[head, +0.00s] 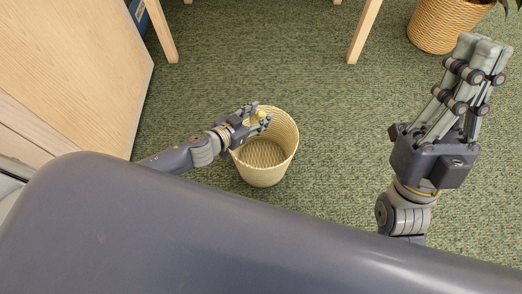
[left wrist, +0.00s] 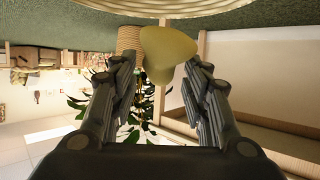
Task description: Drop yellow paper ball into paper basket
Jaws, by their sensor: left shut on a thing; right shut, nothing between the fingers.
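The cream paper basket (head: 262,172) stands upright on the green carpet, and its rim (left wrist: 215,10) shows at the top of the left wrist view. My left gripper (head: 262,121) reaches over the basket's left side, its fingers above the opening. It is shut on the yellow paper ball (left wrist: 168,52), which shows between the fingertips in the left wrist view. In the head view only a small yellow bit (head: 259,116) shows, the rest hidden by the fingers. My right gripper (head: 481,50) is shut and empty, raised at the right, well away from the basket.
A wooden cabinet (head: 85,70) stands at the left. Wooden furniture legs (head: 363,32) stand at the back. A wicker plant pot (head: 440,25) is at the back right. The carpet (head: 330,130) around the basket is clear.

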